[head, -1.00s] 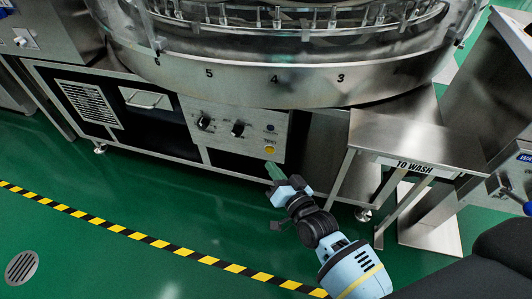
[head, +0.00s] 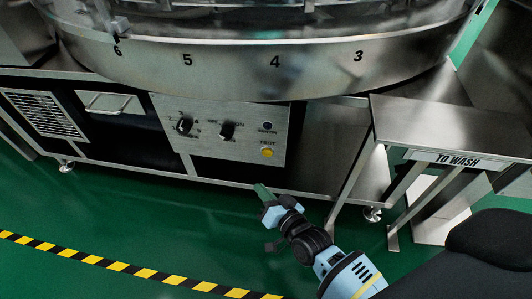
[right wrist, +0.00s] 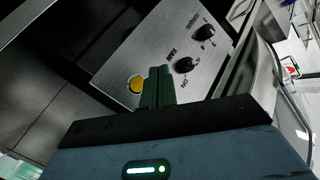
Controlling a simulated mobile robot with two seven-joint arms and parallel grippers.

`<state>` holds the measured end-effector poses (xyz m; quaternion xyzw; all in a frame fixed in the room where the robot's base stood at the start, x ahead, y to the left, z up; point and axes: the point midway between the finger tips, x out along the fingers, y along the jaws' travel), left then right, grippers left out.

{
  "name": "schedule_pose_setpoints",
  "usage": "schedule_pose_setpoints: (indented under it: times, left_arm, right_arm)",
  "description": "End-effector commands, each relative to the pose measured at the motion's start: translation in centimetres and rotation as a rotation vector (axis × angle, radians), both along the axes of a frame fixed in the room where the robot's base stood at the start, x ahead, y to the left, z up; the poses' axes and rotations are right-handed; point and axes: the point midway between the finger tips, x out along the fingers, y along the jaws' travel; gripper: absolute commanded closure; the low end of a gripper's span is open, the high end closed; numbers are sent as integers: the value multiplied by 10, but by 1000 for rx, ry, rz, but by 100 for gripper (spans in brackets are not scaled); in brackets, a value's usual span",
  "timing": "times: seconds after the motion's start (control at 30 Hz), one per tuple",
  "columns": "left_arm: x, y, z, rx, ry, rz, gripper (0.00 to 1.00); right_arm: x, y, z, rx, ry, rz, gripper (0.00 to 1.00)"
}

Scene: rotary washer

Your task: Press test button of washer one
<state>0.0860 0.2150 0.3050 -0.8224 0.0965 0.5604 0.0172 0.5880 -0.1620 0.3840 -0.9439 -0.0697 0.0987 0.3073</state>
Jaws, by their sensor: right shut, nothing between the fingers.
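The washer's control panel (head: 221,129) is a steel plate below the round drum. Its yellow test button (head: 267,152) sits at the lower right under the label TEST. Two black knobs are on the panel to its left. The yellow button also shows in the right wrist view (right wrist: 136,84), just left of my fingers. My right gripper (head: 262,190) is shut and empty, with green fingertips. In the head view it is below the button and apart from it. In the right wrist view the fingertips (right wrist: 160,70) point toward the panel. My left gripper is not in view.
The steel drum (head: 230,62) with numbered positions overhangs the panel. A steel table (head: 450,125) with a TO WASH sign (head: 457,160) stands to the right, its legs near my right arm. A yellow-black floor stripe (head: 118,267) crosses the open green floor.

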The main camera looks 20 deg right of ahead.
Motion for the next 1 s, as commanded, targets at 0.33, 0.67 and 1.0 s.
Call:
schedule_pose_setpoints:
  times: [0.33, 0.67, 1.0]
  left_arm:
    - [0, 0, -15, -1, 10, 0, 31]
    - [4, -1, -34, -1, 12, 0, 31]
    - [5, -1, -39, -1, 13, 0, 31]
  right_arm:
    - [23, -16, -3, -3, -1, -1, 100]
    - [56, -38, -2, -3, -1, 0, 100]
    - [72, -49, 0, 0, 0, 0, 100]
